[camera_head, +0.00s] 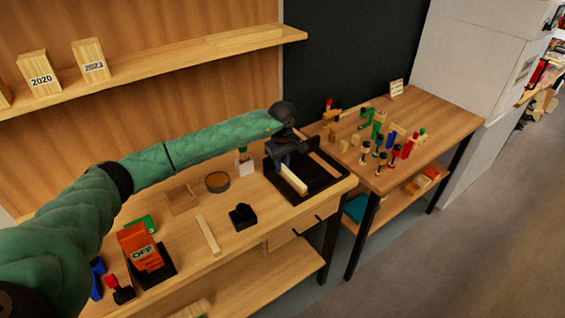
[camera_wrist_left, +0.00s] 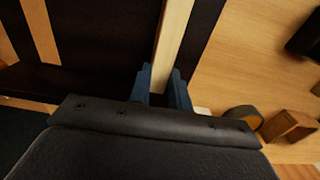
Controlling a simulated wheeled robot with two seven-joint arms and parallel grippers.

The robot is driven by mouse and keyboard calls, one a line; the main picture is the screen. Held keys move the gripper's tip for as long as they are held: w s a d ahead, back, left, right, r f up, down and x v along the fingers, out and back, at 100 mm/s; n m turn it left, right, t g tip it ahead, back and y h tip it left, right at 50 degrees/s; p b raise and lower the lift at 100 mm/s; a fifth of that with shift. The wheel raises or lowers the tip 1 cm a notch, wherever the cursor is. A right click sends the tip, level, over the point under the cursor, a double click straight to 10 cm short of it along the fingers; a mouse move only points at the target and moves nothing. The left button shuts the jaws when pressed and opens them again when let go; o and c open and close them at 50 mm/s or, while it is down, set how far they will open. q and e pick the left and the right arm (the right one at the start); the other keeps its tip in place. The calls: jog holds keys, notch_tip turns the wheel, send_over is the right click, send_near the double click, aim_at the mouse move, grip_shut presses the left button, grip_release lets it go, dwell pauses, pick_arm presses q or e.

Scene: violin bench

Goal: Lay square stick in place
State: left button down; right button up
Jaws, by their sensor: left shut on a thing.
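My left gripper (camera_head: 284,163) is over the black tray (camera_head: 329,172) at the right end of the bench. It is shut on a pale square wooden stick (camera_head: 293,180), which points toward the front edge of the bench. In the left wrist view the stick (camera_wrist_left: 174,38) runs up from between the blue-grey fingers (camera_wrist_left: 162,88), with the dark tray (camera_wrist_left: 100,35) below it. I cannot tell whether the stick touches the tray. My right gripper is not in view.
Another pale wooden strip (camera_head: 208,236) lies on the bench (camera_head: 238,190) near a black block (camera_head: 242,216). A round dark container (camera_head: 218,182) and a shallow wooden box (camera_head: 180,199) stand behind them. A second table (camera_head: 432,118) with several small coloured tools adjoins at right.

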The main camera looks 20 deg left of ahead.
pick_arm(q)
jog(key=shift+f, duration=0.2)
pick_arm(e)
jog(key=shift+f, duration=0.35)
pick_arm(q)
jog(key=shift+f, duration=0.15)
jog(key=c, duration=1.3)
grip_release()
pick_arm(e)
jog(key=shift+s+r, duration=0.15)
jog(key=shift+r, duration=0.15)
pick_arm(q)
jog(key=shift+r, duration=0.2)
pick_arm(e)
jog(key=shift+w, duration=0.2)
